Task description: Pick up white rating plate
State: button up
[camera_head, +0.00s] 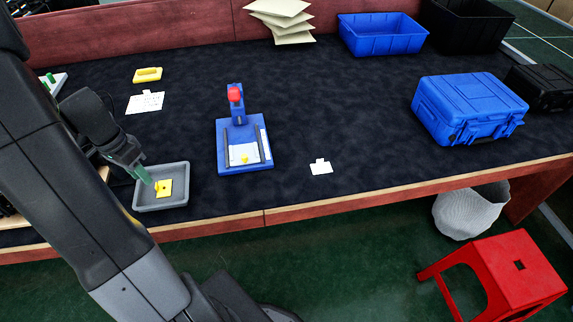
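A small white plate with a short tab on its top edge (321,167) lies flat on the dark table, right of the blue fixture; it looks like the white rating plate. The blue fixture (228,168) has a red-knobbed post and a white piece with a yellow part on its bed. My gripper (143,175) is at the left, with greenish fingertips at the left edge of a grey tray (178,200), well away from the white plate. A yellow part (164,188) lies in the tray. Finger spacing is too small to tell.
A white sheet (145,103) and yellow frame (147,75) lie at back left. A blue case (469,107), black case (543,88), blue bin (382,35) and cream stack (283,20) stand right and back. A red stool (505,272) is on the floor. The table's middle is clear.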

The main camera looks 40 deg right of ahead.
aim_at(321, 167)
jog(key=k+l+z, duration=0.1)
jog(key=l, duration=0.25)
jog(key=k+l+z, duration=0.15)
jog(key=k+l, duration=0.15)
jog(key=l+z, duration=0.15)
jog(key=l, duration=0.35)
jog(key=i+l+z, duration=0.2)
jog(key=l, duration=0.3)
